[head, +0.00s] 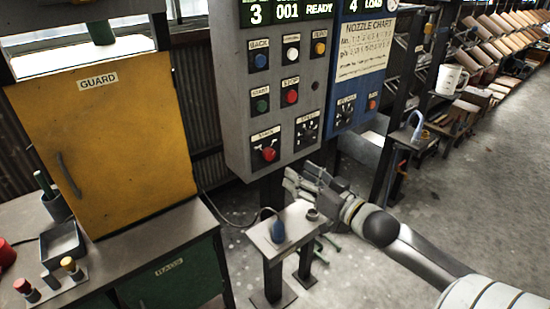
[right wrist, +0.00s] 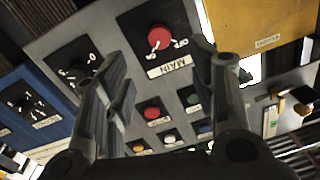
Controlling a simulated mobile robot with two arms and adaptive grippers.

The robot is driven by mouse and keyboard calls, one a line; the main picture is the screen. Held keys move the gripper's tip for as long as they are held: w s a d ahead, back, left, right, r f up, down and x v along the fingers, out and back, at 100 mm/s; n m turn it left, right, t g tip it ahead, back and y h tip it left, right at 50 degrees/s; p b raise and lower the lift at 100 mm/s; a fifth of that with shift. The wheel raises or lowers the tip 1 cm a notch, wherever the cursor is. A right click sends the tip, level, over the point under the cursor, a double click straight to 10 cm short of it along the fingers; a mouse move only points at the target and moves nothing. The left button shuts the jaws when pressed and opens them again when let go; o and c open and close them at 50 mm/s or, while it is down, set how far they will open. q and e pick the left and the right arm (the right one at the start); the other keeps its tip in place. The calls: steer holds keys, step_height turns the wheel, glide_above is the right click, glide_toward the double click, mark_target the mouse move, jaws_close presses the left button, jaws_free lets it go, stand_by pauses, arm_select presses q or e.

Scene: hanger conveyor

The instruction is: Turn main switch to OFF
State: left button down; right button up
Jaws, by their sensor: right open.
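The main switch (head: 269,154) is a red round knob on a black plate at the lower left of the grey control panel (head: 237,100). In the right wrist view the red knob (right wrist: 159,38) appears upside down, between small ON and OFF marks, above its MAIN label. I cannot tell which mark it points to. My right gripper (head: 291,180) is open and empty, below and to the right of the knob in the head view. In the right wrist view its two fingers stand apart on either side of the knob, with no visible contact. My left gripper is not in view.
A speed dial (head: 307,128) sits right of the main switch, with start (head: 262,105) and stop (head: 291,97) buttons above. A blue panel (head: 353,90) adjoins on the right. A small stand (head: 268,239) is below. The yellow guard door (head: 110,140) is at left.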

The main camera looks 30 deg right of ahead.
mark_target(271, 157)
steer(key=shift+w+a+p, duration=0.2)
steer(key=shift+w+p, duration=0.05)
steer(key=shift+w, duration=1.45)
steer(key=shift+w+a+p, duration=0.2)
steer(key=shift+w+a, duration=0.05)
steer(key=shift+w, duration=1.45)
steer(key=shift+w+a+p, duration=0.2)
steer(key=shift+w+p, duration=0.05)
steer(key=shift+w, duration=1.45)
steer(key=c, duration=1)
